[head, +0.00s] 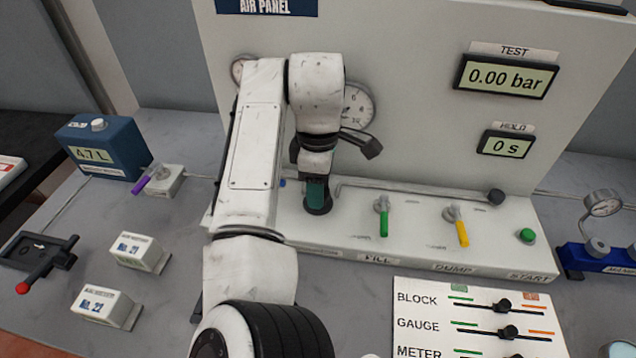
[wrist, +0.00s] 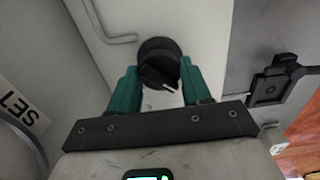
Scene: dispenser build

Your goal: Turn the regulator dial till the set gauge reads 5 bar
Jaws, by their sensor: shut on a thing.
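The regulator dial (wrist: 158,62) is a black round knob with a raised grip and a white mark, which points to the lower right in the wrist view. My gripper (wrist: 160,78) has a teal finger on either side of it and is shut on it. In the head view my gripper (head: 317,190) points down at the dial (head: 318,208), mostly hiding it. The wrist view shows a SET label (wrist: 22,105) beside a cut-off gauge rim (wrist: 28,146); no reading shows. In the head view my arm partly hides two panel gauges, so I cannot read the set pressure.
Right of the dial are a grey pipe (head: 420,188), a green-handled valve (head: 383,222), a yellow-handled valve (head: 460,228) and a green button (head: 527,236). The TEST display (head: 505,77) reads 0.00 bar; the HOLD display (head: 506,144) reads 0 s.

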